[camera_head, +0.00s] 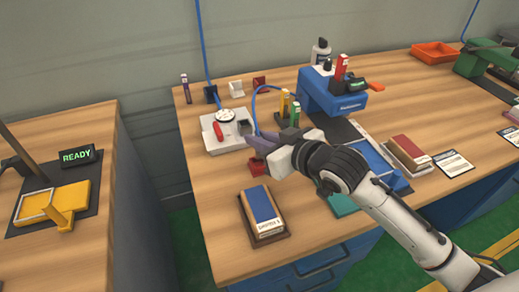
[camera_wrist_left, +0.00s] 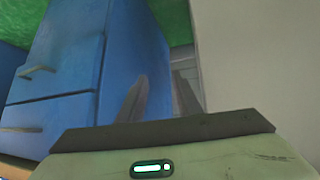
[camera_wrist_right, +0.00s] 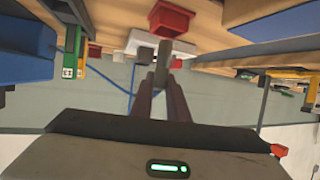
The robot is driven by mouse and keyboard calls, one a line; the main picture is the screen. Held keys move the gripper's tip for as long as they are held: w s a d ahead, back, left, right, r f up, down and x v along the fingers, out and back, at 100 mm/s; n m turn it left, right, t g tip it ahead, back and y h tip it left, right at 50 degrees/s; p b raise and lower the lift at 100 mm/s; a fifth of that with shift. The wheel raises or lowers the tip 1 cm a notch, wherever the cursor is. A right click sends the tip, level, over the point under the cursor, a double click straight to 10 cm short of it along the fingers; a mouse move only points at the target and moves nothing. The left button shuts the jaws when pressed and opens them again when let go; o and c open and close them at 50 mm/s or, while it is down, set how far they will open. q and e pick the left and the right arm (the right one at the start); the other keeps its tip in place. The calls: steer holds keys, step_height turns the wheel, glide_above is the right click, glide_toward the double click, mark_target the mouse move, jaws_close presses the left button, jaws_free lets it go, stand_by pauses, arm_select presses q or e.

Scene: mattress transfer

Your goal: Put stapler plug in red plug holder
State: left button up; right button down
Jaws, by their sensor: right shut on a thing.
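My right gripper (camera_head: 256,138) is shut on a small grey block, the stapler plug (camera_head: 244,127), above the white power strip on the table. The plug also shows between the fingertips in the right wrist view (camera_wrist_right: 162,56). A blue cord (camera_head: 256,101) loops from the blue stapler (camera_head: 332,92) down toward the gripper. The red plug holder (camera_head: 260,84) stands at the back of the table, apart from the plug. My left gripper (camera_wrist_left: 160,85) is outside the head view; its wrist view shows its fingers apart and empty, near blue drawers.
A white holder (camera_head: 236,89) and a dark blue holder (camera_head: 211,94) stand left of the red one. The white strip (camera_head: 213,138) carries a red switch. Yellow and green upright items (camera_head: 294,110) stand beside the stapler.

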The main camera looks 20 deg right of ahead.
steer(key=shift+f, duration=1.5)
steer(key=shift+f, duration=0.1)
steer(key=c, duration=1.7)
jaws_free()
steer(key=shift+s, duration=0.1)
steer(key=v, duration=1.2)
